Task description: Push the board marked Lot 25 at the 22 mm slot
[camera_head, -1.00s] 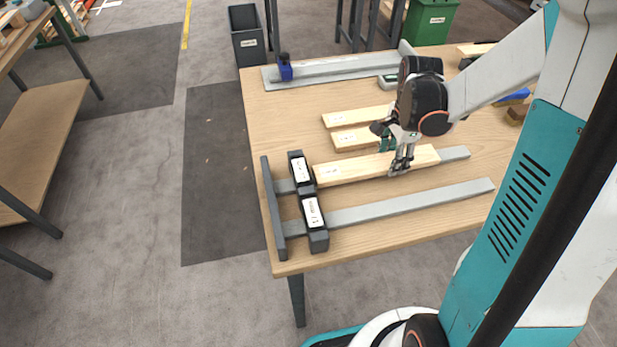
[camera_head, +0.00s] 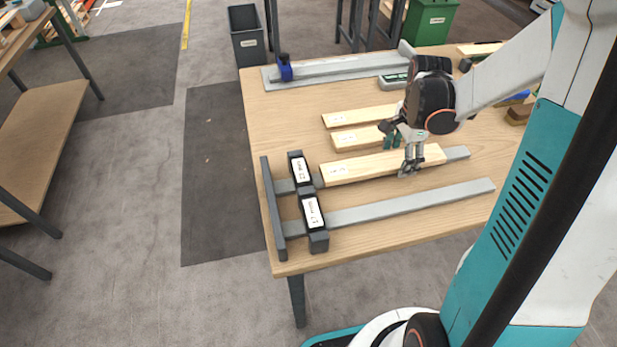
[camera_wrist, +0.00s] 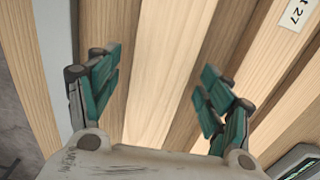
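The front pale board (camera_head: 385,164) lies along the rear grey rail (camera_head: 457,153), with a small label near its left end too blurred to read. Its left end is slightly right of the black gauge block (camera_head: 300,172), whose white label is hard to read. A second black block (camera_head: 313,222) stands in front, on the front rail (camera_head: 420,203). In the wrist view the green-padded fingers (camera_wrist: 160,95) stand either side of the wood; contact is hard to see.
Two shorter boards, one behind (camera_head: 358,117) and one nearer (camera_head: 357,139), lie behind the held board. A grey stop bar (camera_head: 273,208) stands left of the blocks. A grey rail with a blue clamp (camera_head: 285,68) lies at the back. The table's front right is clear.

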